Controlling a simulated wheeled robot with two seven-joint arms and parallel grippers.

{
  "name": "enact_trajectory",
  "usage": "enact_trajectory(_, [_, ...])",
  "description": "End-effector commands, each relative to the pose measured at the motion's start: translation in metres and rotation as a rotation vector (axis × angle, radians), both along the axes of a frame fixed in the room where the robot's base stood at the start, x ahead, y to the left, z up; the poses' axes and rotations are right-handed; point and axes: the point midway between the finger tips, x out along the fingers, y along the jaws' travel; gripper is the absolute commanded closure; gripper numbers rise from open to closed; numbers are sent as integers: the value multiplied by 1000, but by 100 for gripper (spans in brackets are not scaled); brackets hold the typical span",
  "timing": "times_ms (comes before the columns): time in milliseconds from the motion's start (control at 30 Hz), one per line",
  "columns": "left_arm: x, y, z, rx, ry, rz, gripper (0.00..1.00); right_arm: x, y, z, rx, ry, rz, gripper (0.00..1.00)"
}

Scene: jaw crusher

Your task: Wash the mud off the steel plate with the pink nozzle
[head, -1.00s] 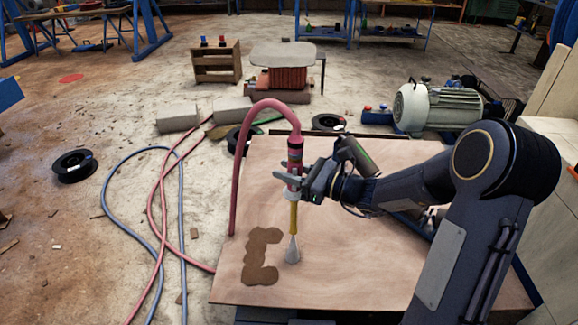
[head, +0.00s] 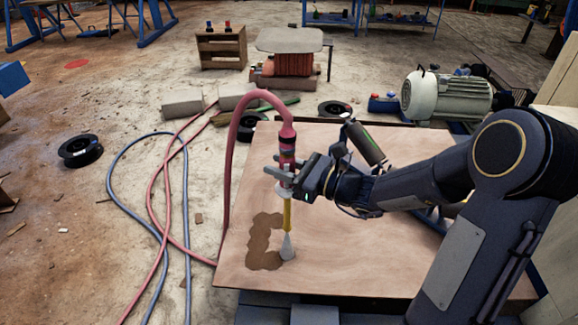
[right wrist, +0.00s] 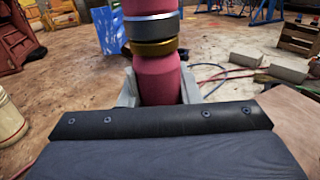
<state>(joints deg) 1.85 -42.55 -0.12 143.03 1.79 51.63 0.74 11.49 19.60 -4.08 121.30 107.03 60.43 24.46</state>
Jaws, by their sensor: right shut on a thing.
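The pink nozzle (head: 288,147) hangs upright above the plate, with a yellow lower tube and a pale spray cone (head: 288,248) below it. My right gripper (head: 283,178) is shut around the nozzle's body; its fingers also show on either side of the pink body (right wrist: 158,80) in the right wrist view. The steel plate (head: 350,270) looks pinkish-brown and lies flat. A brown C-shaped mud patch (head: 262,240) is on its left part. The cone's foot meets the right end of the patch's lower arm and hides a little there. My left gripper is not in view.
A pink hose (head: 232,160) arches from the nozzle's top down past the plate's left edge. Red and blue hoses (head: 150,225) lie on the floor at left. A motor (head: 447,95) stands behind the plate at right. Grey blocks (head: 182,103) lie behind at left.

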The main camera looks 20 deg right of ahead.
Motion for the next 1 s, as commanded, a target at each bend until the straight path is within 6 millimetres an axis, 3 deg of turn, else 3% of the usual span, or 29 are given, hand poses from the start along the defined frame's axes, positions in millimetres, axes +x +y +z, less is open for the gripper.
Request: enact_trajectory(1000, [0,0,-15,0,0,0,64,28,67,0,1,-1,2,99])
